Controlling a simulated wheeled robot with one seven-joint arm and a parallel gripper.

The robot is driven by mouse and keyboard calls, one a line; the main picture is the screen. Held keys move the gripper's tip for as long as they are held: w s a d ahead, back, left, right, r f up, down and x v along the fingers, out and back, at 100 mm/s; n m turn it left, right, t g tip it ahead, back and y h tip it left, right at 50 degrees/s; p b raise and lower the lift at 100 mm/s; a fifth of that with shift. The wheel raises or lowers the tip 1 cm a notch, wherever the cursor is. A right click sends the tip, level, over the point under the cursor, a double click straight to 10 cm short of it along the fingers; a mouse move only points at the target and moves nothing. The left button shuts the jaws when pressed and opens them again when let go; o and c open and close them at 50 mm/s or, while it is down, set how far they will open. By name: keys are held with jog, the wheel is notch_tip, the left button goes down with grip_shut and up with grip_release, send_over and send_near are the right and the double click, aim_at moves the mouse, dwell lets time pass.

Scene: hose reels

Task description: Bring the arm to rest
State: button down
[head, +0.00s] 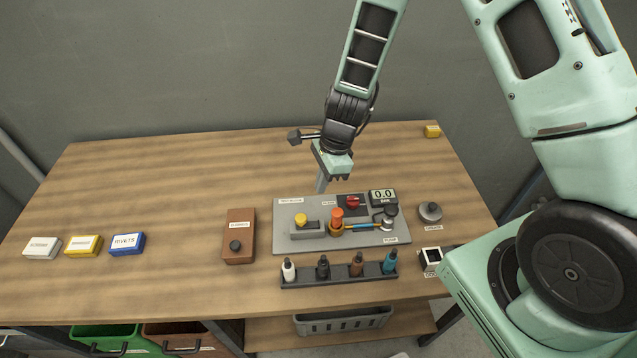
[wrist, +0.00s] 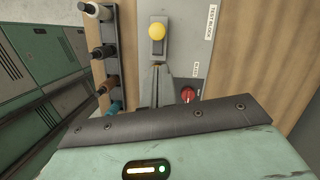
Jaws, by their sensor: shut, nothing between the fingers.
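My gripper (head: 322,184) is shut and empty. In the head view it points down above the back edge of the grey test block plate (head: 285,244), near the middle of the table. In the wrist view my gripper's fingers (wrist: 155,88) are together, between the yellow knob (wrist: 157,31) and the red knob (wrist: 187,94). The plate carries the yellow knob (head: 300,219), an orange-topped fitting (head: 337,218), the red knob (head: 353,202) and a gauge reading 0.0 (head: 383,197). I cannot tell whether the fingers touch the plate.
A rack (head: 340,278) with several bottle-like tools stands in front of the plate. A brown box (head: 239,237) is left of it; a grey round knob (head: 430,212) and a small black-and-white box (head: 430,259) are right. Labelled boxes (head: 127,243) sit far left. The table's back left is clear.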

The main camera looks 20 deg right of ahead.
dwell(0.4)
jog(key=s+a+r+n+b, duration=0.5)
jog(key=s+a+n+b, duration=0.5)
jog(key=n, duration=0.4)
jog(key=s+d+n+h+b, duration=0.2)
jog(key=s+n+b, duration=0.4)
jog(key=s+n, duration=0.6)
jog(key=shift+s+d+r+b, duration=0.15)
jog(key=shift+s+d+b, duration=0.25)
jog(key=shift+s, duration=0.3)
